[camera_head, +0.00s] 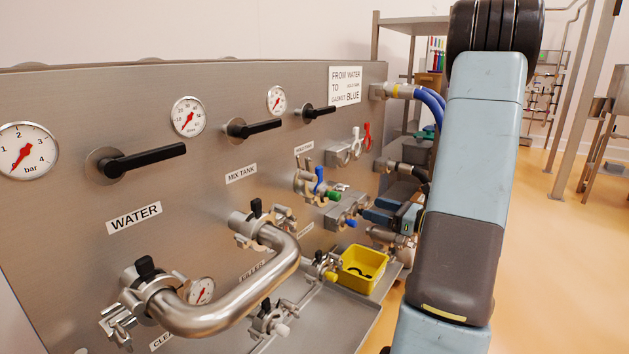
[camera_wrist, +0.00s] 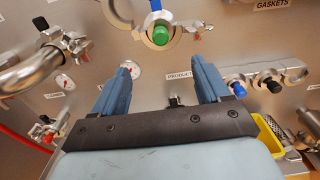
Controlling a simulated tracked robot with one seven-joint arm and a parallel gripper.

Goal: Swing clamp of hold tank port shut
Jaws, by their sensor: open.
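The hold tank port shows in the head view below the HOLD TANK label (camera_head: 304,147). Its metal clamp (camera_head: 303,184) hangs around it, with a blue part and a green round piece (camera_head: 334,195) beside it. In the wrist view the clamp (camera_wrist: 138,22) shows at the top edge, partly cut off, around the green piece (camera_wrist: 160,36). Its halves look spread apart, with a small fitting at the right. My gripper (camera_wrist: 164,75) is open and empty, its two blue fingers apart below the port in the picture. In the head view my gripper (camera_head: 392,214) shows right of the port, partly hidden by my arm.
A bent steel pipe (camera_head: 235,300) joins two clamped ports at the left. A yellow bin (camera_head: 362,268) sits on the shelf below the panel. Black valve handles (camera_head: 145,161) stick out above. Capped fittings (camera_wrist: 268,82) stand right of my fingers.

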